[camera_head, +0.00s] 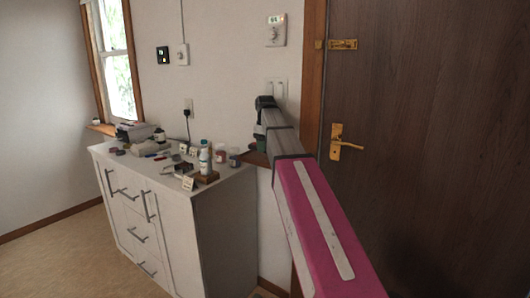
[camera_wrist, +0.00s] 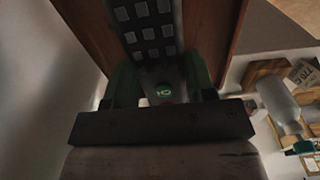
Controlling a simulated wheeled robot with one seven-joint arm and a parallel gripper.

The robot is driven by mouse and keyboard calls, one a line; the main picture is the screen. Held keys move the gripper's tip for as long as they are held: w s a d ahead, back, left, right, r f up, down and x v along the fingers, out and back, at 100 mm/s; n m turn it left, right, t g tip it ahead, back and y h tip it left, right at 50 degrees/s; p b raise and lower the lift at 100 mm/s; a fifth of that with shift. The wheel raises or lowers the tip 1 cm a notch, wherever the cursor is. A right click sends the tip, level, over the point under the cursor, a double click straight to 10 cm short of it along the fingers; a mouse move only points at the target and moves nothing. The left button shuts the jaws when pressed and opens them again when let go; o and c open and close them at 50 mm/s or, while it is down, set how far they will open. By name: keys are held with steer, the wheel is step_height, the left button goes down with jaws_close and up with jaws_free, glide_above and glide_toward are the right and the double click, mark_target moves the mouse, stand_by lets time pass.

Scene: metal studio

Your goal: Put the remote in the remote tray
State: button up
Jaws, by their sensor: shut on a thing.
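In the wrist view, my gripper (camera_wrist: 159,82) is shut on the remote (camera_wrist: 150,35). A brown wooden tray-like piece (camera_wrist: 216,35) shows behind and on both sides of the remote. I cannot tell whether the remote touches it. In the head view, my gripper (camera_head: 260,142) is at the far end of my arm, by the right back corner of the cabinet. A brown wooden edge (camera_head: 255,159) shows just below it. The remote cannot be made out there.
The white cabinet (camera_head: 222,225) carries several small items left of my gripper. A white bottle (camera_head: 204,158) stands near a wooden block (camera_head: 207,178) and a small card (camera_head: 188,184). The wall is behind, and a dark door (camera_head: 430,130) is at the right.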

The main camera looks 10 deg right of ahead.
step_height(320, 180, down, 2)
steer(key=shift+f, duration=0.25)
steer(key=o, duration=1)
steer(key=shift+o, duration=0.2)
step_height(320, 180, up, 12)
